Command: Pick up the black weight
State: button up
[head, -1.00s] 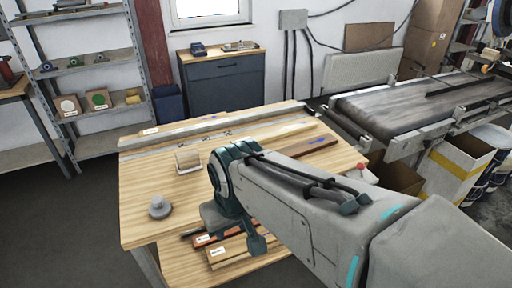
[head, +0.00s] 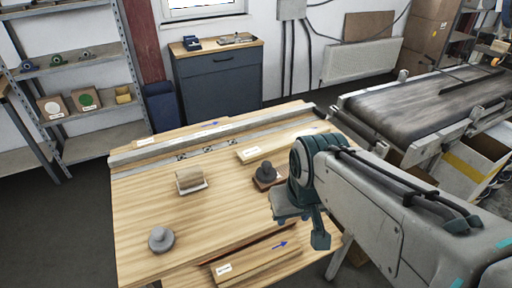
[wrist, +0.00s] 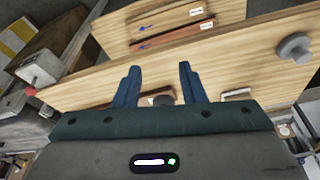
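The black weight (head: 266,172), dark with a knob on top, stands on a small reddish-brown block on the wooden workbench (head: 140,205). My gripper (head: 302,228) is in front of it and to its right in the head view, above the bench and apart from it. In the wrist view my gripper (wrist: 159,70) has its two blue fingers spread with nothing held. A dark rounded shape low between the fingers there seems to be the weight, mostly hidden by the gripper body.
A grey weight (head: 161,240) stands at the bench's front left. A wooden block on a pale base (head: 190,181) sits behind it. Labelled boards (head: 255,265) lie at the front; a metal rail (head: 215,138) runs along the back. A conveyor (head: 420,105) stands at right.

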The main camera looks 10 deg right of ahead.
aim_at(266, 174)
jog(key=i, duration=0.2)
jog(key=k, duration=1.35)
jog(key=z, duration=0.8)
jog(key=i, duration=1.95)
jog(key=u, duration=0.85)
